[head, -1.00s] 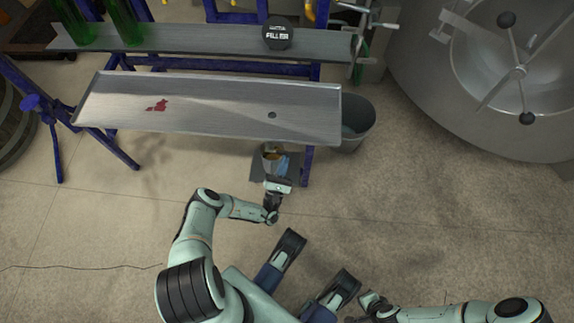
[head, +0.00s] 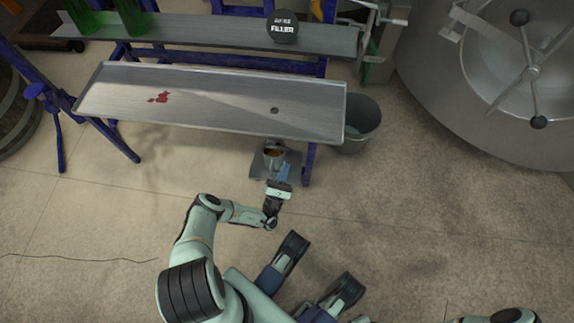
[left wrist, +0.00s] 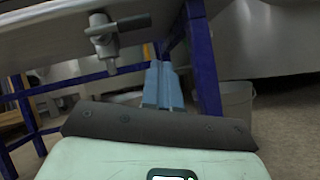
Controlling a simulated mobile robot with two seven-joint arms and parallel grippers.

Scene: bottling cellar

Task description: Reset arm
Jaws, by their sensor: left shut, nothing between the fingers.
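My left gripper (head: 284,171) is just in front of the steel table, its light blue fingers close together and empty. In the left wrist view the shut fingers (left wrist: 162,87) point ahead under the tray. A small metal cup or pail (head: 273,149) with something brownish inside stands on a low grey plate (head: 260,171), beyond and slightly left of the fingertips. The fingers look apart from it, though they overlap part of the plate in the head view. Of my right arm, only a piece shows at the bottom right edge; its gripper is out of the picture.
A steel drip tray (head: 210,108) on a blue frame has a red stain and a drain hole; a tap (left wrist: 104,41) hangs beneath. A grey bucket (head: 363,125) stands right of it, near a large steel tank (head: 440,70). Green bottles (head: 130,16) stand behind. Floor at right is clear.

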